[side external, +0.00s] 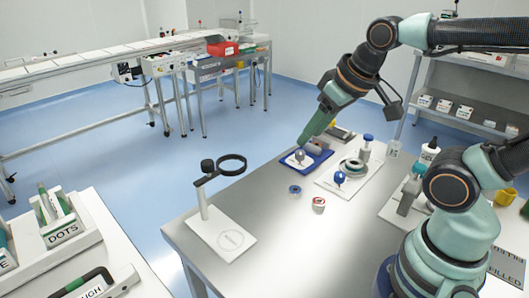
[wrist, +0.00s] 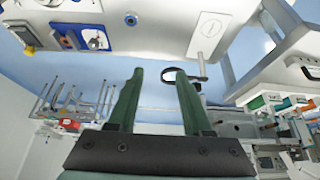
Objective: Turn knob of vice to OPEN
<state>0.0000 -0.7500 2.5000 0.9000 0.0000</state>
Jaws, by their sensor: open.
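The vice appears to be the blue-based device (side external: 318,158) on the metal table, with a grey round knob (side external: 299,155) on a white panel and a grey cylinder behind it. In the wrist view the blue base (wrist: 72,28) shows at the upper left, with the knob (wrist: 95,43) on its white panel. The OPEN marking is too small to read. My gripper (side external: 304,142) points down close above the knob in the side view. In the wrist view its green fingers (wrist: 157,72) are apart and empty, and the knob is outside them to the left.
A white board (side external: 350,177) with a dial and blue ball knob stands right of the vice. A blue ring (side external: 295,189) and a red-white round piece (side external: 319,203) lie in front. A magnifier stand (side external: 222,235) is at the left.

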